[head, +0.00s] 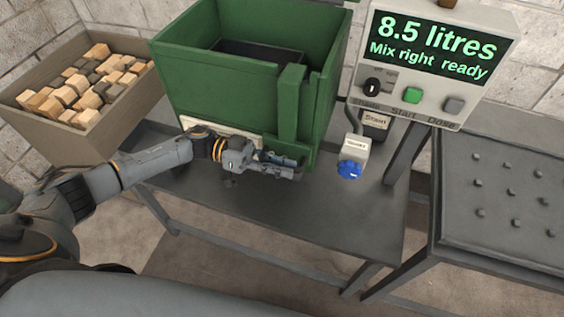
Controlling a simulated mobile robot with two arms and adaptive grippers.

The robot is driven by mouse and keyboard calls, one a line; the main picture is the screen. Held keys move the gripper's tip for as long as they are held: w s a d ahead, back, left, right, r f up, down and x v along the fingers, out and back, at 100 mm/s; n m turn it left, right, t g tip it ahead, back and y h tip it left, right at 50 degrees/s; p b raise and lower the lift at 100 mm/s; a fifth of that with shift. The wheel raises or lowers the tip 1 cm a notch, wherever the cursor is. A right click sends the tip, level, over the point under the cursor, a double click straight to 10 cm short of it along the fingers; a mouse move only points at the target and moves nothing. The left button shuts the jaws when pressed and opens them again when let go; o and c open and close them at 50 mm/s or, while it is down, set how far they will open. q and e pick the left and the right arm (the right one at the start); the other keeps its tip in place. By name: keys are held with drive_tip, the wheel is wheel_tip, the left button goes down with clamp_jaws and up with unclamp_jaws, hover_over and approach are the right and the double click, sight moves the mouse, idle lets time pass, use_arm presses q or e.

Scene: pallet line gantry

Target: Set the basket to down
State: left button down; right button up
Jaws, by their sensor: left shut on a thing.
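A green open-topped tank (220,96) stands on the dark table. Inside it a dark panel or basket (262,52) shows near the back; I cannot make out its full shape. A green upright post (291,105) runs down the tank's front right. My left gripper (285,168) is at the foot of this post, low on the tank's front. It is shut on a small handle-like part there, which its fingers mostly hide. A pale label plate (218,124) on the tank front is partly covered by my left wrist. My right gripper is out of view.
A control box (437,70) reads "8.5 litres, Mix right ready". A small box with a blue knob (350,170) hangs right of the tank. A bin of wooden blocks (30,125) is at left, a studded dark table (525,240) at right. The front table top is bare.

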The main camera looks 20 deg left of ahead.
use_arm(q)
drive_tip(key=shift+s+f, duration=0.1)
drive_tip(key=shift+f, duration=0.25)
drive_tip(key=c, duration=1.6)
unclamp_jaws()
drive_tip(key=shift+o, duration=1.3)
drive_tip(key=shift+r, duration=0.1)
drive_tip(key=a, duration=1.2)
drive_tip(key=shift+w, duration=0.3)
